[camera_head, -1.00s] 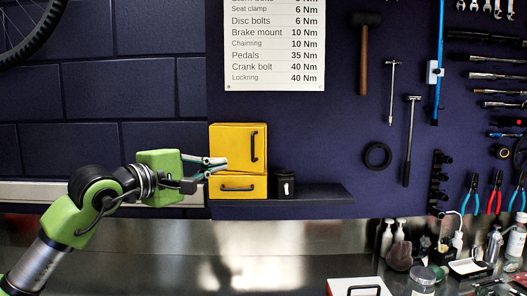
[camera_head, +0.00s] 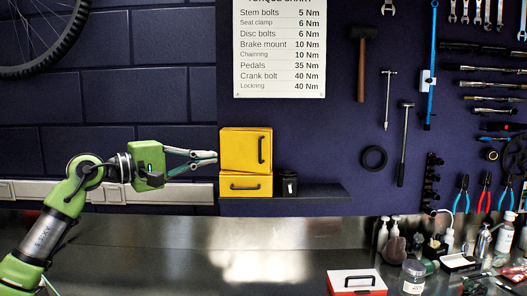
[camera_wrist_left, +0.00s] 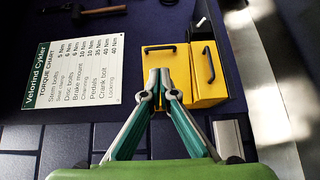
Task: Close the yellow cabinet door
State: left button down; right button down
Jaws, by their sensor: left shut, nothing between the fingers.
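The yellow cabinet (camera_head: 225,165) stands on a dark wall shelf. The lower drawer (camera_head: 243,191) has a level dark handle. My left gripper (camera_head: 215,158) is shut and empty, its tips just left of the door's left edge; I cannot tell if they touch. In the left wrist view, the fingertips (camera_wrist_left: 159,72) overlap the door (camera_wrist_left: 177,60), with the drawer (camera_wrist_left: 208,85) beside it. My right gripper is not in view.
A small black container (camera_head: 288,184) stands right of the cabinet on the shelf (camera_head: 325,192). Below, the metal bench (camera_head: 180,240) is bare at left and middle. A white and red case (camera_head: 350,283) and several bottles stand at right. Tools hang on the wall.

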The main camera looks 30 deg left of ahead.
pick_arm(q)
jog(key=p, duration=0.9)
send_near(265, 149)
jog(key=w+d, duration=0.2)
jog(key=shift+w+d+p, duration=0.2)
jog(key=shift+w+p, duration=0.15)
jog(key=shift+w, duration=0.25)
jog(key=shift+w, duration=0.1)
jog(key=shift+w+d+b, duration=0.2)
jog(key=shift+w+b, duration=0.85)
jog(key=shift+w, duration=1.05)
